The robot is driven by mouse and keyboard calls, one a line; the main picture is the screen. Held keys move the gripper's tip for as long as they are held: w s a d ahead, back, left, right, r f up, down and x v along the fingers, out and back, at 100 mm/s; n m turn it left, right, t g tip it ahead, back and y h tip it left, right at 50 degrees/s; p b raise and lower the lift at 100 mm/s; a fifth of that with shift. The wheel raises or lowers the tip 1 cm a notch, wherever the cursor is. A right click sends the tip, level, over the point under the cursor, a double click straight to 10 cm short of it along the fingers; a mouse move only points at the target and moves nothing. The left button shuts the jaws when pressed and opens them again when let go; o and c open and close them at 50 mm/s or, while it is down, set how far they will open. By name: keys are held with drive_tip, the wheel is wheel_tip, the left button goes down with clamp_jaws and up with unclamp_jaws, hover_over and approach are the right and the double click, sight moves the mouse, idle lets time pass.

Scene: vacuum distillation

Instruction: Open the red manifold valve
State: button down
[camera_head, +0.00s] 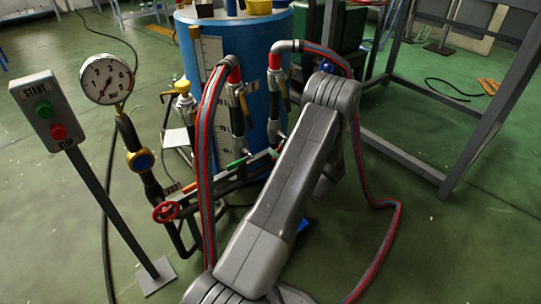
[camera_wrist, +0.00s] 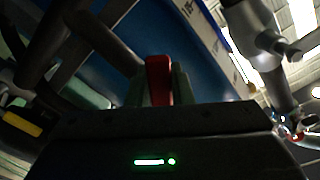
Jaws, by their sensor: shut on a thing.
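In the wrist view, a red valve handle (camera_wrist: 158,78) stands upright between the fingers of my gripper (camera_wrist: 160,88). The gripper is shut on it, with one finger on each side. In the head view, my gripper is hidden behind my grey arm, and I cannot make out this handle there. The dark pipe manifold (camera_head: 240,176) runs in front of the blue tank, partly covered by my arm. A green lever (camera_head: 237,163) on it shows just left of my arm. How far the red handle is turned cannot be told.
The blue tank (camera_head: 245,70) stands behind the manifold. Red-striped hoses (camera_head: 208,150) loop close to my arm. A red handwheel (camera_head: 166,211), a pressure gauge (camera_head: 106,79) and a start/stop post (camera_head: 48,110) stand left. A grey frame (camera_head: 462,140) stands right; green floor is open beyond.

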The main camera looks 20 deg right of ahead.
drive_tip(key=shift+w+d+f+n, duration=0.2)
drive_tip(key=shift+d+n, duration=0.35)
drive_tip(key=shift+n, duration=0.5)
drive_tip(key=shift+w+d+f+n, duration=0.2)
drive_tip(key=shift+d+n, duration=0.35)
drive_tip(key=shift+n, duration=0.55)
drive_tip(key=shift+w+d+f+n, duration=0.1)
drive_tip(key=shift+d+f+n, duration=0.35)
drive_tip(key=shift+n, duration=0.6)
drive_tip(key=shift+d+r, duration=0.1)
drive_tip(key=shift+r, duration=0.05)
drive_tip(key=c, duration=1.3)
unclamp_jaws()
drive_tip(key=p+v, duration=0.3)
drive_tip(key=v, duration=1.1)
drive_tip(key=shift+w, duration=0.1)
drive_tip(key=shift+w, duration=0.15)
